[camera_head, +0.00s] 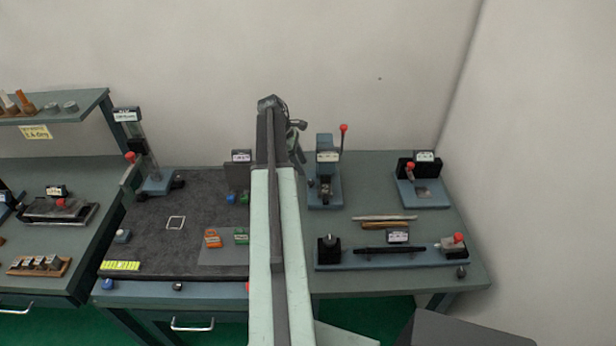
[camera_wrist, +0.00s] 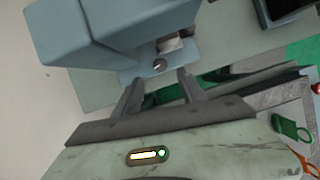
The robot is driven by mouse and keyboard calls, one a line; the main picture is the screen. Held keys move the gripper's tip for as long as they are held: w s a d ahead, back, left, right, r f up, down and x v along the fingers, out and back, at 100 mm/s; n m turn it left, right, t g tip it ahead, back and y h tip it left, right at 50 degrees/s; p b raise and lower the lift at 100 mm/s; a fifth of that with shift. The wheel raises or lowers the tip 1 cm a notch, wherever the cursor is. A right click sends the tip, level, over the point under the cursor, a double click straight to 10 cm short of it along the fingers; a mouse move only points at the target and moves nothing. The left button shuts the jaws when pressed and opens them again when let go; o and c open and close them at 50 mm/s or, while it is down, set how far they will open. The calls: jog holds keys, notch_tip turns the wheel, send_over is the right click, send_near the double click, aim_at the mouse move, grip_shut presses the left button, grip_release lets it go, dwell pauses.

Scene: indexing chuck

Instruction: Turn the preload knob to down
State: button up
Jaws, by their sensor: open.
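In the wrist view, my gripper (camera_wrist: 158,77) is open and empty. Its two dark fingers point toward a blue-grey fixture (camera_wrist: 125,35). A small round grey knob or screw head (camera_wrist: 159,65) with a slot sits on the fixture's plate, just beyond and between the fingertips, with no visible contact. I cannot tell whether it is the preload knob, and no markings on it can be read. In the head view, my arm hides part of the bench, and the fingertips cannot be made out.
In the head view, a lever press (camera_head: 325,180) stands just right of my arm. A long blue base (camera_head: 390,258) with a black knob block (camera_head: 328,246) lies at the front right. Orange clips (camera_head: 212,238) and green clips (camera_head: 241,236) lie left of my arm.

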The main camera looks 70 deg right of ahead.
aim_at(311, 182)
jog(key=b+x, duration=0.7)
jog(key=x, duration=0.1)
jog(key=shift+a, duration=0.1)
jog(key=shift+r, duration=0.15)
